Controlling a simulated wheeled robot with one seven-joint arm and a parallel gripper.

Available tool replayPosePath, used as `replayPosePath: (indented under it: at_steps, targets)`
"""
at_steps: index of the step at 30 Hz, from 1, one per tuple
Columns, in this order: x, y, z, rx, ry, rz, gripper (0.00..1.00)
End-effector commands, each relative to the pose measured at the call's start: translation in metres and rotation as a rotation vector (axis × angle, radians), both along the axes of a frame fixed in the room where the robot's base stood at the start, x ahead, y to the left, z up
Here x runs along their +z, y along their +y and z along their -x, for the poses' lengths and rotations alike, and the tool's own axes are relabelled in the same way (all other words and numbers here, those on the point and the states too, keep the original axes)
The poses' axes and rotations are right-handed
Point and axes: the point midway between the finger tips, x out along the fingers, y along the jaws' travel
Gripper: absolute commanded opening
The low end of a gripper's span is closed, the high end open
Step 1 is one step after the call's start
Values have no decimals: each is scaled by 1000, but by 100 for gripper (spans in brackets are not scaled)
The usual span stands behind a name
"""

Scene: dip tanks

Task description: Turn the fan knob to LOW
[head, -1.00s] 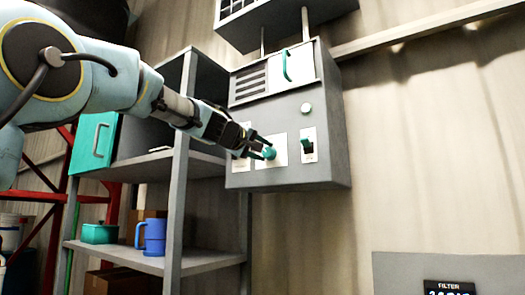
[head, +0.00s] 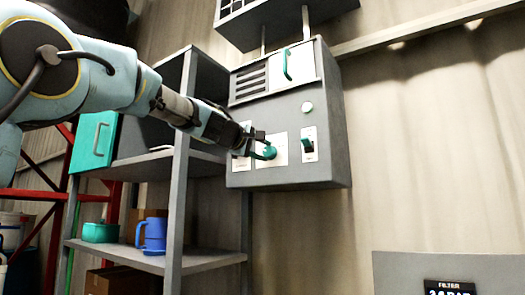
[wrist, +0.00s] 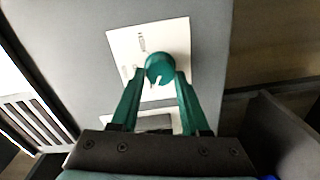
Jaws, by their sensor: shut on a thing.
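The fan knob (head: 268,152) is a round teal knob on a white plate on the front of a grey wall-mounted control box (head: 285,108). In the wrist view the knob (wrist: 160,68) sits on its white plate (wrist: 176,38), with small marks above and to the left that I cannot read. My gripper (head: 262,146) is at the knob. In the wrist view my gripper (wrist: 159,80) has one finger on each side of the knob, shut on it. Part of the knob is hidden behind the fingers in the head view.
A toggle switch (head: 308,145) is just right of the knob, with a pale round lamp (head: 307,107) above it. A teal handle (head: 287,65) is higher on the box. Grey shelves (head: 205,259) with a blue mug (head: 152,235) and a teal container (head: 100,232) stand at left.

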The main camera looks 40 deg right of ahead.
Motion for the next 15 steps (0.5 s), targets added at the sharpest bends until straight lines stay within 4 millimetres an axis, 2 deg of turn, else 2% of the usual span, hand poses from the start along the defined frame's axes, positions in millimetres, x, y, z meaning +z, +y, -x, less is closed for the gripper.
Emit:
replayPosePath:
  at_steps: [3,4,11,15]
  targets:
    - [-1,0,-1,1,1,-1,0]
    - [-1,0,-1,1,1,-1,49]
    - [-1,0,0,1,0,-1,75]
    - [0,0,0,0,0,-1,76]
